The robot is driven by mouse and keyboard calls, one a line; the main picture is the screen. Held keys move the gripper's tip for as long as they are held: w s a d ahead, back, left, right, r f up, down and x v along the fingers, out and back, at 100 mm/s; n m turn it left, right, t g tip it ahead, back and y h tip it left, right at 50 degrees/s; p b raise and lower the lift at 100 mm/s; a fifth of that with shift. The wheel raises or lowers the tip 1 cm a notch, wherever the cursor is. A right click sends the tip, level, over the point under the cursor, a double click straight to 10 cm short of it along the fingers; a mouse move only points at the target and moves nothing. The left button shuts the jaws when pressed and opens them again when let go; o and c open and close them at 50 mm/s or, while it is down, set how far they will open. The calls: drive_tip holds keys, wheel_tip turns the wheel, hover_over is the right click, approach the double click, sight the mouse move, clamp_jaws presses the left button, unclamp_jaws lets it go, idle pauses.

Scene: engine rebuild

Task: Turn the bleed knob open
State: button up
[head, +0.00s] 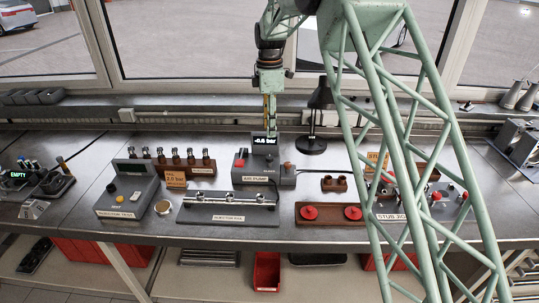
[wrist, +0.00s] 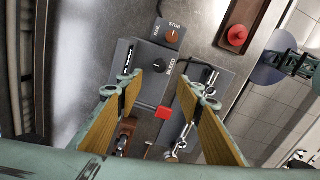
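The air pump (head: 262,178) is a grey box on the bench, with a display that seems to read +0.6 bar. In the wrist view, the bleed knob (wrist: 157,65) is a small dark round knob with a white pointer line, beside the word BLEED on the pump's top. I cannot pick it out surely in the head view. My gripper (head: 270,122) hangs over the pump, pointing down. In the wrist view my gripper (wrist: 160,85) is open and empty. Its two wood-coloured fingers stand apart on either side of the knob, not touching it.
An orange-brown RAIL/STUB selector (wrist: 172,36) sits close to the bleed knob, and a red switch (wrist: 165,112) lies on its other side. The injector rail (head: 225,207) stands in front of the pump. A black lamp (head: 311,146) stands behind it to the right.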

sight(270, 157)
drive_tip(key=shift+f, duration=6.7)
drive_tip(key=shift+c, duration=0.5)
drive_tip(key=c, duration=0.8)
